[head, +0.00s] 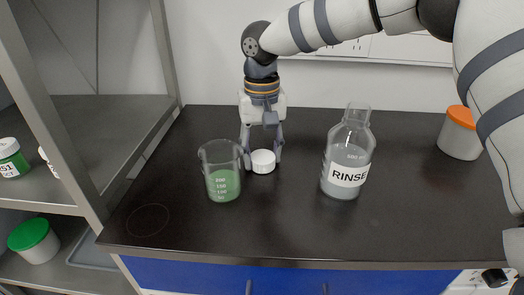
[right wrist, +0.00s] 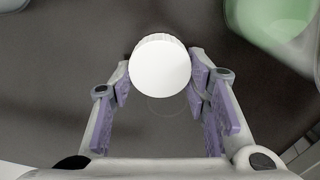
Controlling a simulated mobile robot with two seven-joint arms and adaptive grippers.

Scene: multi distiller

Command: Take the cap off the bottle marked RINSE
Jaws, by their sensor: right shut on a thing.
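The clear bottle marked RINSE (head: 347,165) stands upright on the dark worktop in the head view. Its neck is open, with no cap on it. A white round cap (head: 263,161) is between the fingertips of my right gripper (head: 262,150), to the left of the bottle and low over the worktop. I cannot tell whether the cap touches the worktop. In the right wrist view the cap (right wrist: 160,65) sits between the two purple-padded fingers, which are shut on it. My left gripper is not in view.
A glass beaker with green liquid (head: 223,184) stands close left of the cap. A jar with an orange lid (head: 460,134) stands at the right. The worktop's front middle is clear.

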